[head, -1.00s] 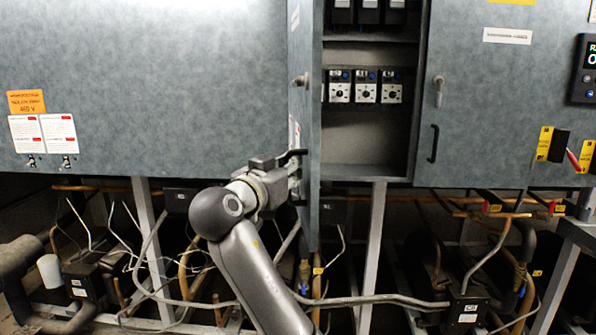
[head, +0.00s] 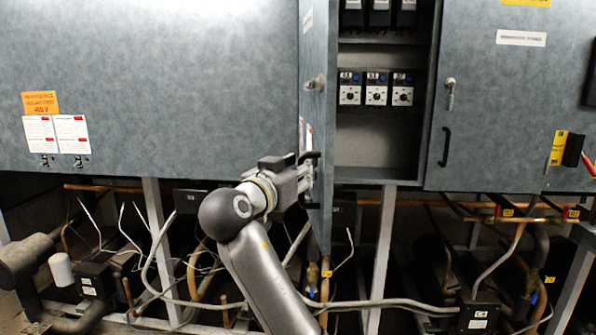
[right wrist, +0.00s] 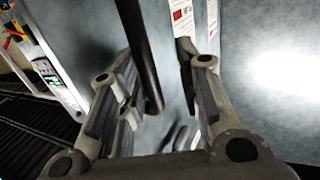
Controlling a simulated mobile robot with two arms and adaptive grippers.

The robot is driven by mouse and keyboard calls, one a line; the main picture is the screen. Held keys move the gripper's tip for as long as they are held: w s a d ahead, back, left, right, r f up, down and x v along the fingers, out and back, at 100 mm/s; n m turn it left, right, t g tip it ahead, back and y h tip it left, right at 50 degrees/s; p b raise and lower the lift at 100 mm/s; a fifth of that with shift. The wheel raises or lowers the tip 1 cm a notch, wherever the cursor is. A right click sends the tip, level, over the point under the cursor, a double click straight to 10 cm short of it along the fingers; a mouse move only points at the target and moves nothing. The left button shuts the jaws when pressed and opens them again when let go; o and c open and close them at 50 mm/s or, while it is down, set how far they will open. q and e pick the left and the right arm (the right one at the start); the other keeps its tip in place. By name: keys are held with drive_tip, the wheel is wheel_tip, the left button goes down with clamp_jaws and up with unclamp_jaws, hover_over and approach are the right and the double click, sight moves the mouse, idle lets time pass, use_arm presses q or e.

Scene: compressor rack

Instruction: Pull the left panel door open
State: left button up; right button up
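The left panel door (head: 316,120) is a grey metal panel swung wide open, seen nearly edge-on in the head view. It has a metal latch (head: 315,83) and a black bar handle (head: 311,156). My right gripper (head: 305,180) is at this handle, on the door's outer side. In the right wrist view, the handle (right wrist: 142,50) runs between the two separated fingers of the gripper (right wrist: 163,95), closer to the left finger. The fingers look open around the bar, not clamped on it. My left gripper is out of view.
The open compartment (head: 380,140) shows several breakers and dials. A closed right door (head: 490,120) with its own black handle (head: 446,146) stands to the right. A large grey panel (head: 150,90) fills the left. Pipes and cables (head: 190,285) crowd the space below.

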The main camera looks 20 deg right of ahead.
drive_tip(key=v, duration=1.2)
